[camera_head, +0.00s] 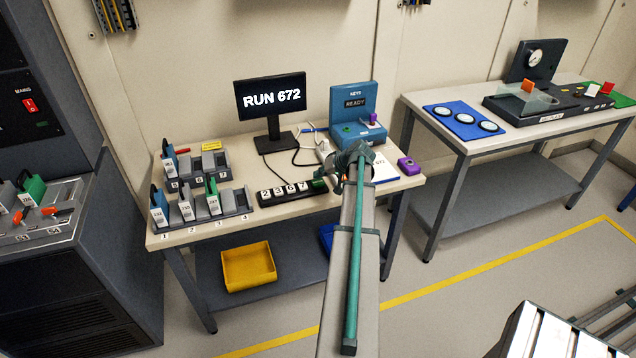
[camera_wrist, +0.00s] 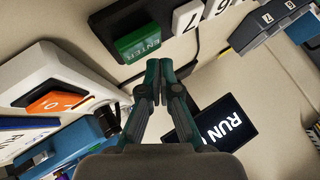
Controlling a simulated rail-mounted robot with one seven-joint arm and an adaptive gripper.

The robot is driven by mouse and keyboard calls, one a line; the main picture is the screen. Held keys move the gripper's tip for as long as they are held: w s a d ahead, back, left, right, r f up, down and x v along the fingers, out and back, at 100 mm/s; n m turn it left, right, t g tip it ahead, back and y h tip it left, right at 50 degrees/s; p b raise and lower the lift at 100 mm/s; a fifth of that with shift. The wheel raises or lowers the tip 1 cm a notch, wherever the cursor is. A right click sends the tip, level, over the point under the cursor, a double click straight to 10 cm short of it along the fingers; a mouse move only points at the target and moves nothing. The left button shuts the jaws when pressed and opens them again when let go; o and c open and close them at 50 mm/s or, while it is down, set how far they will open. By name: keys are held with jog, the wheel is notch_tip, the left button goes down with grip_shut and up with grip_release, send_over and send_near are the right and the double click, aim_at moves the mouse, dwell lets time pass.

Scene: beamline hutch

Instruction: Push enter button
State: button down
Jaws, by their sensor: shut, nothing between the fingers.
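The green enter button (camera_head: 320,184) sits at the right end of a dark keypad (camera_head: 263,201) with white number keys, on the table. In the wrist view the green button (camera_wrist: 139,43), marked ENTER, shows at the top, beside white keys (camera_wrist: 186,16). My gripper (camera_wrist: 158,68) is shut and empty. Its fingertips appear just beside and below the green button in the wrist view; I cannot tell how large the gap is. In the head view my gripper (camera_head: 340,180) is beside the keypad's right end, partly hidden by my wrist.
A white box with an orange switch (camera_wrist: 55,101) is close to my gripper. A monitor (camera_head: 271,105) reading RUN 672 and a blue KEYS box (camera_head: 357,113) reading READY stand behind. Card racks (camera_head: 228,203) are left of the keypad. A purple object (camera_head: 408,166) lies right.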

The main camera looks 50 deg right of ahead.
aim_at(320, 182)
jog(key=shift+f, duration=0.2)
jog(key=shift+f+b, duration=0.3)
jog(key=shift+b, duration=0.25)
jog(key=shift+f+b, duration=0.4)
jog(key=shift+f, duration=0.05)
dwell(0.5)
jog(key=shift+r, duration=0.95)
jog(key=shift+p, duration=0.3)
jog(key=shift+r+p, duration=0.9)
jog(key=shift+r, duration=1.6)
